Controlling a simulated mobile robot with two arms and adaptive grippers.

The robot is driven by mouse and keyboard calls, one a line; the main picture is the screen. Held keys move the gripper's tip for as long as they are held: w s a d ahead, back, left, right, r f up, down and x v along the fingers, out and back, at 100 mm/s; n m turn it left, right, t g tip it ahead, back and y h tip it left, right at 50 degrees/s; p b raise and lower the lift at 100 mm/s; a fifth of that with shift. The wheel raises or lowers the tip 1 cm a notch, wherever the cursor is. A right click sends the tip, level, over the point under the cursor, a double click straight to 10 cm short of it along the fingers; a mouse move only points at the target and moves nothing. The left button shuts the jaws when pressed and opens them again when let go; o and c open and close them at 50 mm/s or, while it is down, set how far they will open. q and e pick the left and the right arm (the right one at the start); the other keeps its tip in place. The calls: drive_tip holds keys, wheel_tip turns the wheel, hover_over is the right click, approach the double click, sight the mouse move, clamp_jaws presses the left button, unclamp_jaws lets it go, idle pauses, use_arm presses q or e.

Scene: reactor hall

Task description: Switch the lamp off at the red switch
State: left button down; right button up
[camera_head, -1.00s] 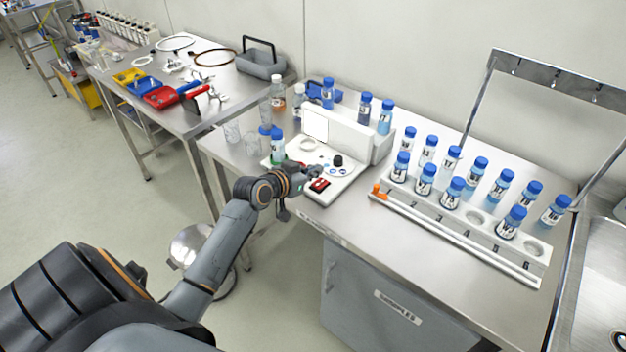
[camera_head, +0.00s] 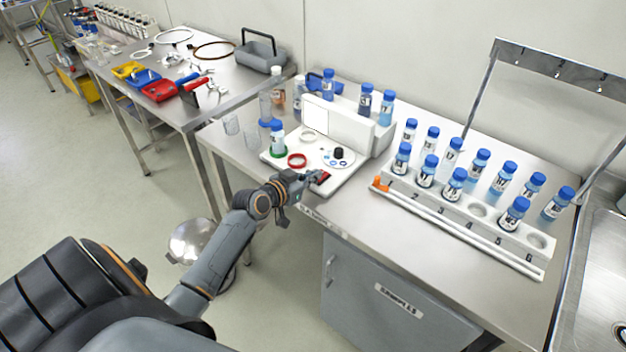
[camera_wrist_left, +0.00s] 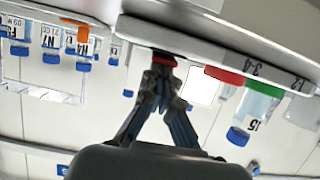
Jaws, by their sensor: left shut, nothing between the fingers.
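The red switch (camera_head: 324,177) sits at the front edge of the white apparatus base (camera_head: 346,183) on the bench and is partly covered by my gripper. My left gripper (camera_head: 315,178) is shut and empty, with its fingertips at the switch. In the left wrist view the fingertips (camera_wrist_left: 163,70) are close together right at the red switch (camera_wrist_left: 163,58); I cannot tell whether they touch it. A bright white panel (camera_head: 315,116) stands at the back of the apparatus; it also shows in the left wrist view (camera_wrist_left: 203,86). I cannot tell whether this is the lamp. My right gripper is out of view.
A red ring (camera_head: 297,160) and a blue-capped bottle (camera_head: 277,138) in a green ring are on the base near the gripper. A dark knob (camera_head: 338,153) stands behind the switch. A rack (camera_head: 460,212) of blue-capped bottles is to the right. Bare bench lies between.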

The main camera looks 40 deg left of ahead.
use_arm(q)
drive_tip(key=shift+f+b, duration=0.65)
drive_tip(key=shift+f, duration=0.05)
drive_tip(key=shift+r+p, duration=0.5)
drive_tip(key=shift+p, duration=0.05)
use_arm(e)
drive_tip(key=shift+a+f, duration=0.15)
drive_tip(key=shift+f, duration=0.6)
use_arm(q)
drive_tip(key=shift+r, duration=0.1)
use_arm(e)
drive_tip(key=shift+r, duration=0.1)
use_arm(q)
drive_tip(key=shift+r+p, duration=0.7)
drive_tip(key=shift+p, duration=0.05)
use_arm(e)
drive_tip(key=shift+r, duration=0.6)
